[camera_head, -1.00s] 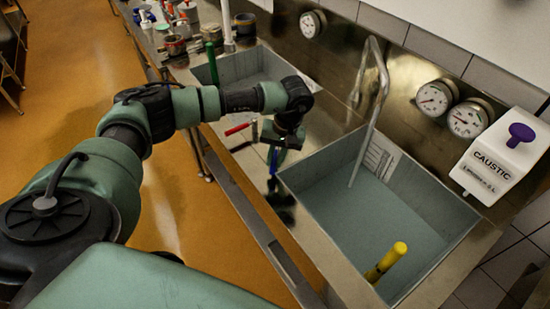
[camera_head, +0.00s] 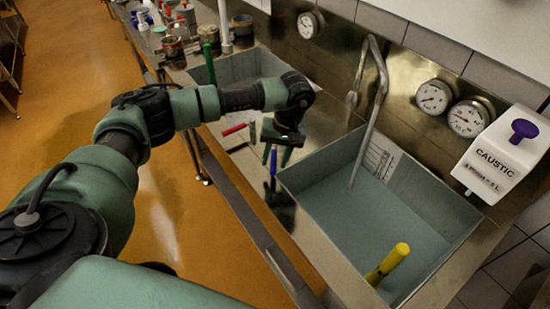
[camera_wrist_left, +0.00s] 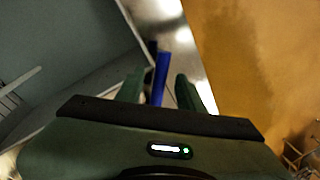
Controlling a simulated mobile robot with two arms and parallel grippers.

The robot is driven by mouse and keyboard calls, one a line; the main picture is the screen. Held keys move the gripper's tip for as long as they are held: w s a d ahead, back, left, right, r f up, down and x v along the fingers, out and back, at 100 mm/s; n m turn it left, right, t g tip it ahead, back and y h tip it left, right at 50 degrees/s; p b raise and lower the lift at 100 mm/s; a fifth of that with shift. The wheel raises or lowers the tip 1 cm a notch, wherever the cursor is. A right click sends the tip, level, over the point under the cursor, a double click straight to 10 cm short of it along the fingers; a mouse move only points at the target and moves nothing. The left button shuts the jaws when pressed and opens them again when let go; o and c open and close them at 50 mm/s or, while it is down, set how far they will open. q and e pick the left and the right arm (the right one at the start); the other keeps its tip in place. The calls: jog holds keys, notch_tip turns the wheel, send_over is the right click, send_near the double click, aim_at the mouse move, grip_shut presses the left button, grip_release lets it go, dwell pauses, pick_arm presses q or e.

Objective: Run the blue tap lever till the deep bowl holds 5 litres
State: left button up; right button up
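The blue tap lever (camera_head: 273,168) stands on the counter beside the near sink basin, just below my left gripper. My left gripper (camera_head: 278,155) is open, its fingers pointing down. In the left wrist view the blue lever (camera_wrist_left: 160,78) shows between the two green fingers (camera_wrist_left: 159,90), with a gap on each side. I cannot tell whether it lies within their reach. The near basin (camera_head: 465,238), perhaps the deep bowl, shows a flat grey-blue inside with a bent spout (camera_head: 368,110) over it. A white marked label (camera_head: 381,158) is on its wall; its figures are too small to read. My right gripper is not in view.
A red lever (camera_head: 235,129) lies left of the blue one. A second basin (camera_head: 238,66) with a green upright (camera_head: 209,62) is farther back. Dials (camera_head: 434,97) and a caustic container (camera_head: 503,155) are at right.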

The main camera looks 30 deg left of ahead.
pick_arm(q)
notch_tip(320, 180, up, 8)
jog(key=d+b, duration=0.1)
jog(key=b, duration=0.1)
jog(key=shift+w+d+f, duration=0.15)
jog(key=shift+w+f, duration=0.05)
jog(key=shift+w, duration=0.15)
dwell(0.5)
dwell(0.3)
